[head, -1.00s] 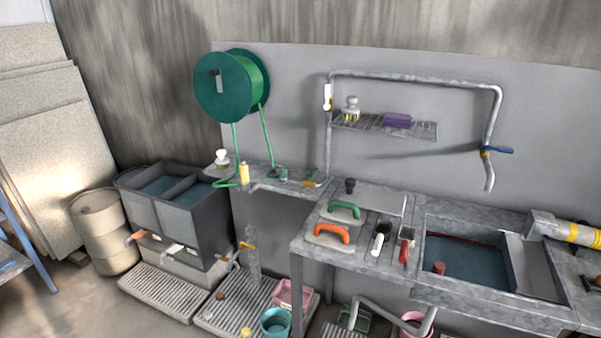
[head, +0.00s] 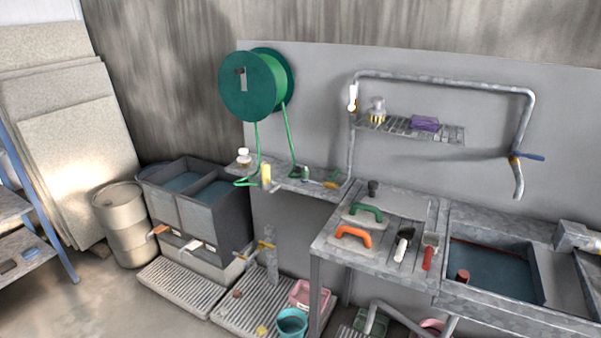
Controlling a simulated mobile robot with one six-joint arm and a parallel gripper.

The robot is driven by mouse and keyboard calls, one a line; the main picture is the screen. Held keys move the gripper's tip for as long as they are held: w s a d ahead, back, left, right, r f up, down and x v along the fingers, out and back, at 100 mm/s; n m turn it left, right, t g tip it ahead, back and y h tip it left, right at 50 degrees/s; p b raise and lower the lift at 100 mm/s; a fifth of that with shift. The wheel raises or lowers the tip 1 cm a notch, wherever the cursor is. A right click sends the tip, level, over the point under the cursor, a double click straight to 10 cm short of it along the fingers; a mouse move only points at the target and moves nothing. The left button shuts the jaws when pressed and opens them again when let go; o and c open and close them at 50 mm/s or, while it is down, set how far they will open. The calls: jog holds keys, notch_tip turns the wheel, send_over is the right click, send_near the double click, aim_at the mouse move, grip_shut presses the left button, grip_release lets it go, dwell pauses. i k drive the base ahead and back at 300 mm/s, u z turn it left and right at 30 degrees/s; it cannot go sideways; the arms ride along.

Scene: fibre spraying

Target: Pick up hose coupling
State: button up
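A green hose hangs from the green hose reel (head: 257,85) on the wall down to a narrow metal wall shelf (head: 311,187). Small fittings lie on this shelf. One is an orange-yellow piece (head: 331,184) near its right end, with dark green pieces (head: 300,173) to its left. An upright yellow cylinder (head: 266,174) stands by the hose loop at the left. They are too small to tell for certain which is the hose coupling. My gripper is not in view.
A metal workbench (head: 325,238) with orange and green handled floats and a water basin (head: 490,268) stand at right. Grey tanks (head: 205,215), a tan barrel (head: 121,225) and slatted floor grates (head: 177,285) are at left. Bare floor shows at lower left.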

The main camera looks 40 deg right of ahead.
aim_at(306, 172)
jog(key=i, duration=0.95)
jog(key=z, duration=0.05)
